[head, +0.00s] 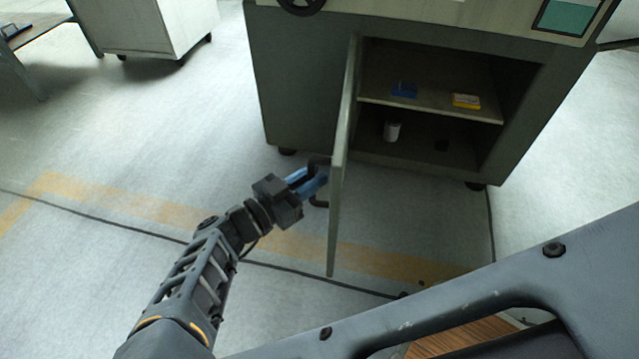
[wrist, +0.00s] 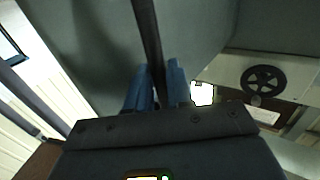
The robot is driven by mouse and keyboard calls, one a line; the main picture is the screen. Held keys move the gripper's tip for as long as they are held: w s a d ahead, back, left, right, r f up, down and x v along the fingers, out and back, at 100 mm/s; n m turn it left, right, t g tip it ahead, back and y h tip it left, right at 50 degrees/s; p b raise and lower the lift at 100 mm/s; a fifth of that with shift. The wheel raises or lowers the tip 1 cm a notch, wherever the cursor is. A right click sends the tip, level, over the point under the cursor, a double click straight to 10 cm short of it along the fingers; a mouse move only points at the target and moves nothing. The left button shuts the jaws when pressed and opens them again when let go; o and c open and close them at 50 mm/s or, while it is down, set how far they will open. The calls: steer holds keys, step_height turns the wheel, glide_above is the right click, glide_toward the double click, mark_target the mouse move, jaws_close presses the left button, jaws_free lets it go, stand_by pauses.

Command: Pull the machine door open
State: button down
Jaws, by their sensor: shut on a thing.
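The machine door (head: 343,165) stands swung far out from the grey machine cabinet (head: 300,90), seen nearly edge-on in the head view. Its dark bar handle (head: 319,203) is on the left face of the door. My gripper (head: 318,180), with blue fingers, is shut on the handle from the left. In the wrist view the handle (wrist: 147,30) runs down between the blue fingers (wrist: 156,88), and the grey door face (wrist: 100,45) lies behind it. The fingers hide part of the handle.
A handwheel (head: 301,4) is above. A white wheeled cabinet (head: 160,30) and a table (head: 35,40) are back left. Floor left of the door is clear.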

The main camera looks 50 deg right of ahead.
steer(key=shift+w+d, duration=0.1)
steer(key=shift+d, duration=0.3)
steer(key=c, duration=1.2)
jaws_free()
steer(key=shift+o, duration=0.2)
steer(key=shift+a, duration=0.15)
steer(key=p+v, duration=0.1)
steer(key=v, duration=0.6)
steer(key=shift+w+a, duration=0.15)
steer(key=shift+a, duration=0.2)
